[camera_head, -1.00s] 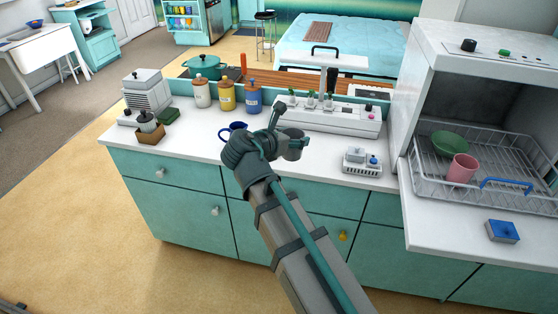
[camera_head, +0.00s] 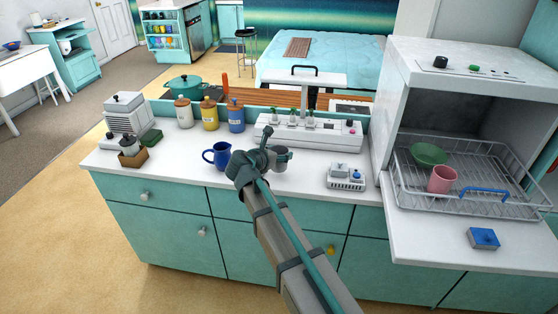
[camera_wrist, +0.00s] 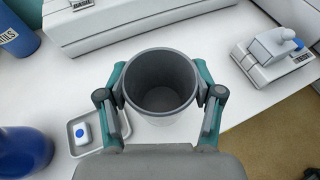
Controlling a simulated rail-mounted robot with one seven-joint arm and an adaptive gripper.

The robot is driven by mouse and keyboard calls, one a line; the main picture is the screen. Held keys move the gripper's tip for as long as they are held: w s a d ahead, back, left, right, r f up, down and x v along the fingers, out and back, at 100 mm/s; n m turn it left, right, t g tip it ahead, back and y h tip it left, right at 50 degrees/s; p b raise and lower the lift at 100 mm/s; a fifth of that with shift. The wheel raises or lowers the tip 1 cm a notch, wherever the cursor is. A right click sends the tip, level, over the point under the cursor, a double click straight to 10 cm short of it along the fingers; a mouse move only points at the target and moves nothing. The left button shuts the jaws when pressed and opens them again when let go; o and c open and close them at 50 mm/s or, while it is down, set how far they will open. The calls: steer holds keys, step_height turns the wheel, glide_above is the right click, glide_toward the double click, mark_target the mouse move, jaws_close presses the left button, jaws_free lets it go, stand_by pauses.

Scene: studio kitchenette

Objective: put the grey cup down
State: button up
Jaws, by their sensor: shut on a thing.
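The grey cup (camera_wrist: 160,112) is upright and empty between the fingers of my gripper (camera_wrist: 160,96) in the wrist view. The fingers press on both sides of the cup near its rim. In the head view the cup (camera_head: 281,158) shows beyond my gripper (camera_head: 266,157), over the white counter (camera_head: 200,155). Its base is hidden, so I cannot tell whether it touches the counter.
A blue jug (camera_head: 218,155) stands close to the left of my gripper. A white planter box (camera_head: 310,132) is behind it, and a small white device (camera_head: 346,176) is to the right. A small tray (camera_wrist: 88,134) with a white, blue-topped item lies near the cup's left side.

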steer(key=shift+w+f, duration=0.25)
steer(key=shift+w, duration=0.05)
steer(key=shift+f+p, duration=0.4)
steer(key=shift+f, duration=1.25)
steer(key=shift+f, duration=0.15)
steer(key=o, duration=1.3)
steer(key=b+v, duration=0.1)
steer(key=v, duration=1.1)
steer(key=shift+r, duration=0.2)
